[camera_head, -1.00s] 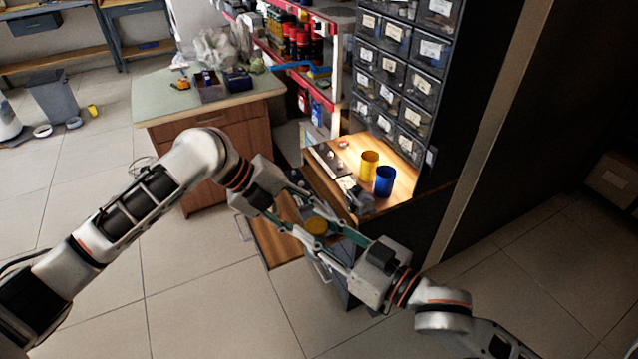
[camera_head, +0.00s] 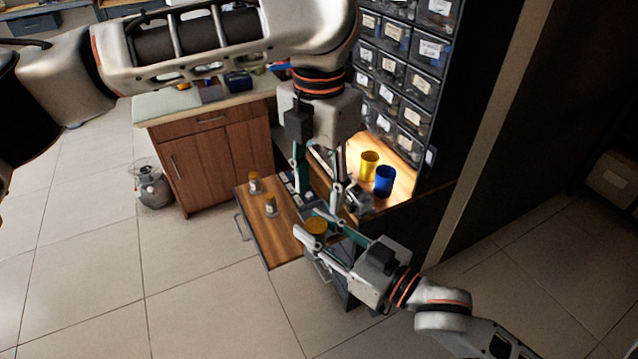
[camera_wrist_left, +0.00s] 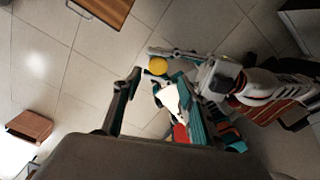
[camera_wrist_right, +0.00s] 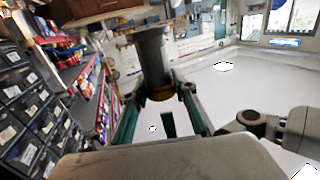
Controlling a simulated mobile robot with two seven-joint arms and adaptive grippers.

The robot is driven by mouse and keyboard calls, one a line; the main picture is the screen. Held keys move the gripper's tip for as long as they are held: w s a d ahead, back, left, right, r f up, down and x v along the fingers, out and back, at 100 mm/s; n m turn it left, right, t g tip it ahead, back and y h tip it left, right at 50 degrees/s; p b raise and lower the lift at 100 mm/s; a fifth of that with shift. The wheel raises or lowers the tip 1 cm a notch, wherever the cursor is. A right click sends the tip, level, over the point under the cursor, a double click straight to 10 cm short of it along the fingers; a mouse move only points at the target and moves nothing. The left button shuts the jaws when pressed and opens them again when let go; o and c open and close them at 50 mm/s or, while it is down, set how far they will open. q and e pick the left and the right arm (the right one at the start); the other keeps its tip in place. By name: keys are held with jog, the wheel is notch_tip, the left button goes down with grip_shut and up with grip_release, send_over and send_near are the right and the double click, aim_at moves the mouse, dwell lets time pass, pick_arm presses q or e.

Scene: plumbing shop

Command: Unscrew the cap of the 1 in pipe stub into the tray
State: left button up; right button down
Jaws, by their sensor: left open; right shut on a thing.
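A pipe stub with a yellow-brass cap (camera_head: 316,226) stands between the fingertips of my right gripper (camera_head: 322,232). My right gripper is shut on it at about cap height; I cannot tell whether the pads touch cap or pipe. In the right wrist view the grey pipe (camera_wrist_right: 153,60) runs from the brass cap to a wider end. My left gripper (camera_head: 318,196) is open, pointing down above the cap, with nothing between its fingers. The left wrist view shows the cap (camera_wrist_left: 157,66) beyond the fingertips. I cannot clearly make out the tray behind my left gripper.
Two small capped stubs (camera_head: 254,184) (camera_head: 270,205) stand on a pulled-out wooden board (camera_head: 278,245). A yellow cup (camera_head: 369,164) and a blue cup (camera_head: 384,181) stand on the lit bench beside a grey metal fixture (camera_head: 360,200). Parts bins (camera_head: 400,100) rise behind.

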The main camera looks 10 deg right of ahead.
aim_at(318, 224)
pick_arm(q)
jog(key=shift+a+f, duration=0.1)
jog(key=shift+f, duration=3.8)
jog(key=c, duration=1.1)
jog(key=o, duration=1.2)
jog(key=shift+r, duration=0.1)
